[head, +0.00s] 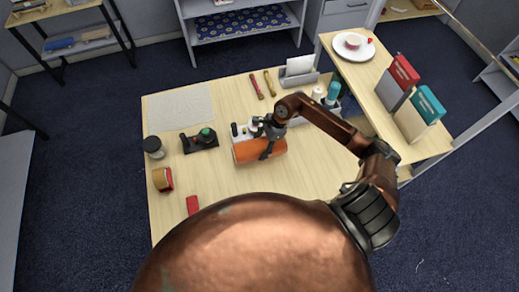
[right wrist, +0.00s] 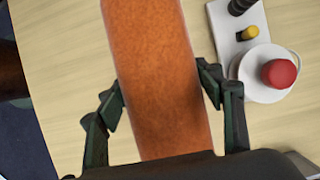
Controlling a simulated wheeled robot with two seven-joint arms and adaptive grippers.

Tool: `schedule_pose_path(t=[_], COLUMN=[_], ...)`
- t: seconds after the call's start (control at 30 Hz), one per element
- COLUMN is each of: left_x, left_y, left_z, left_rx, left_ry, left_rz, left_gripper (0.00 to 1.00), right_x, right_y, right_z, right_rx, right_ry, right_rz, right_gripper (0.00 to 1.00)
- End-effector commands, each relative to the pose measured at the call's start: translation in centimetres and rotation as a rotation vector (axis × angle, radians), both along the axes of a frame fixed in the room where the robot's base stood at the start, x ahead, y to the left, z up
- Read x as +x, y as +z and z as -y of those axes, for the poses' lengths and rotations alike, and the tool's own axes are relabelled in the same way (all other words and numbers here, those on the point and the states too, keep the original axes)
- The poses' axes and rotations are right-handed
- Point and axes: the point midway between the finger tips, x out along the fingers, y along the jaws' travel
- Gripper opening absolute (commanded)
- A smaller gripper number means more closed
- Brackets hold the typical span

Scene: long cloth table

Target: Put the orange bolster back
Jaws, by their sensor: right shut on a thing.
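The orange bolster (head: 244,152), a thick cylinder, is near the middle of the pale wooden table (head: 215,215). My right gripper (head: 268,148) comes from the right and is shut on it, with a finger across its near side. In the right wrist view the bolster (right wrist: 155,65) runs up between the two dark fingers (right wrist: 161,82), one on each side. I cannot tell whether it rests on the table or is slightly raised. My left gripper is not in view.
A white device with a red knob (right wrist: 278,73) stands close beside the bolster. A raised shelf (head: 362,75) with books borders the right. The front right tabletop is clear.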

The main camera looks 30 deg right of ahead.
Motion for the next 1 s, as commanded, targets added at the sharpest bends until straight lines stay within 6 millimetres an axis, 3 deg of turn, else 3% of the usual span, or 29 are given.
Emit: schedule_pose_path(t=[0.3, 0.67, 0.7, 1.0], left_x=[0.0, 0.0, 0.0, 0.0], left_y=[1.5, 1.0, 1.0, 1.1], left_z=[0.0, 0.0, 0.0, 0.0], left_rx=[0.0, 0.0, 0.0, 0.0], left_ry=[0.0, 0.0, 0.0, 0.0], left_rz=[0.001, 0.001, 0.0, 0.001], left_gripper=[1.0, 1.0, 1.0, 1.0], right_x=[0.4, 0.4, 0.4, 0.4], right_y=[-3.3, -3.9, -4.0, -3.8], right_z=[0.1, 0.2, 0.2, 0.2], right_rx=[0.002, 0.0, -0.001, -0.001], right_ry=[0.0, 0.002, 0.001, 0.001], right_rz=[0.001, 0.001, -0.001, -0.001], right_gripper=[0.27, 0.27, 0.62, 0.79])
